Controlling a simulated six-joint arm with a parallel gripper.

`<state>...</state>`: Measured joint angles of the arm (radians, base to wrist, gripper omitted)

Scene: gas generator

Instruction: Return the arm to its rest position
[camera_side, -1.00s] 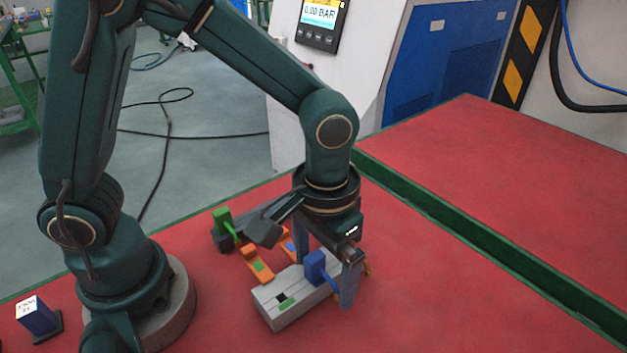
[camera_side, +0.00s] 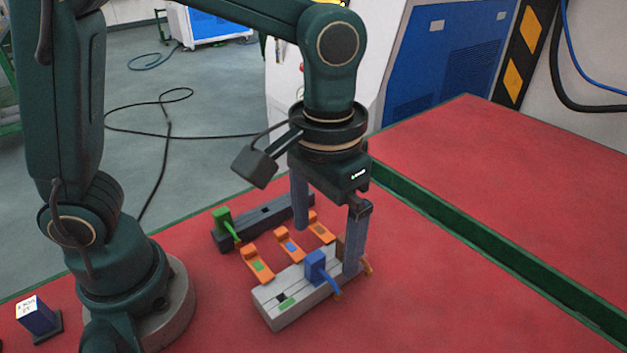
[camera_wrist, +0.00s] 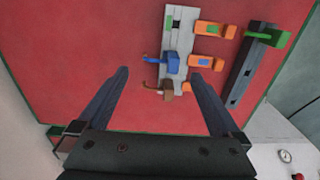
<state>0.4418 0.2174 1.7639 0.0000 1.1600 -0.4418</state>
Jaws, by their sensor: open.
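My gripper (camera_side: 328,235) is open and empty, pointing down above the grey block. In the side view its two fingers stand apart, one behind the block and one by its right end. The grey block (camera_side: 278,312) lies on the red table and bears a blue piece with a handle (camera_side: 316,266). A brown piece by its right end is partly hidden by a finger. In the wrist view the fingers (camera_wrist: 161,85) spread apart, with the grey block (camera_wrist: 181,42), blue piece (camera_wrist: 172,62) and brown piece (camera_wrist: 167,90) beyond them.
Several orange pieces (camera_side: 257,265) lie between the grey block and a dark block (camera_side: 270,216) with a green-handled piece (camera_side: 222,217). A small blue box (camera_side: 36,318) stands left of my base. The red table (camera_side: 480,260) is clear to the right. A green channel (camera_side: 440,222) crosses it.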

